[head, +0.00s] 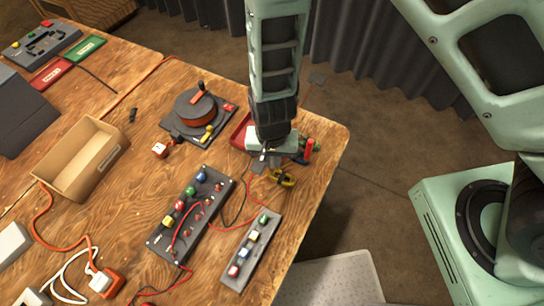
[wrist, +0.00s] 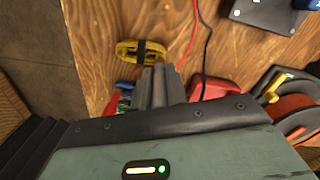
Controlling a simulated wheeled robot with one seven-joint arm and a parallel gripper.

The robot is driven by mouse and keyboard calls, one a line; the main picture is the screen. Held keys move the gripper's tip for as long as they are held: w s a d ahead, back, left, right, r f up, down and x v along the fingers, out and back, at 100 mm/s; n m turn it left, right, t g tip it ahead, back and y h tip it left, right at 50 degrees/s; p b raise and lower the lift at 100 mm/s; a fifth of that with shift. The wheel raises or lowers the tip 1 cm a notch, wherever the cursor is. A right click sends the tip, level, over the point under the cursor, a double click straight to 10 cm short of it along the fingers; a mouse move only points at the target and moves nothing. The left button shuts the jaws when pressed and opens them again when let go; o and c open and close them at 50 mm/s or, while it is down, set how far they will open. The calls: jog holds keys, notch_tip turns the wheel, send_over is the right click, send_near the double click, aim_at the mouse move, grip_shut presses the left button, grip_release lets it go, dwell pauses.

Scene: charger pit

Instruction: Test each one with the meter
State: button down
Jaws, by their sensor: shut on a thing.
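My gripper (head: 265,150) hangs over the far right corner of the wooden table, by a red tray (head: 240,131). In the wrist view its dark fingers (wrist: 161,72) are close together; what they hold is hidden. Red, green and blue pieces (wrist: 122,98) show beside the fingers. A dark board (head: 158,240) with several coloured caps, copper-coloured posts and a red wire lies mid-table. A narrow dark strip (head: 236,284) with several coloured blocks lies to its right. I cannot tell for sure which thing is the meter.
A yellow bundle with a black band (head: 283,177) lies near my gripper. A dark reel with orange (head: 195,110) stands left of it. An open cardboard box (head: 72,195), cables and plugs (head: 103,282) occupy the left. The table's right edge is close.

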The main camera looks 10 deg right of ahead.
jog(key=shift+f+b, duration=0.35)
jog(key=shift+f, duration=0.55)
dwell(1.6)
jog(key=c, duration=1)
grip_release()
jog(key=shift+r, duration=0.15)
notch_tip(320, 180, up, 7)
jog(key=p, duration=0.7)
jog(key=shift+r, duration=0.15)
dwell(0.4)
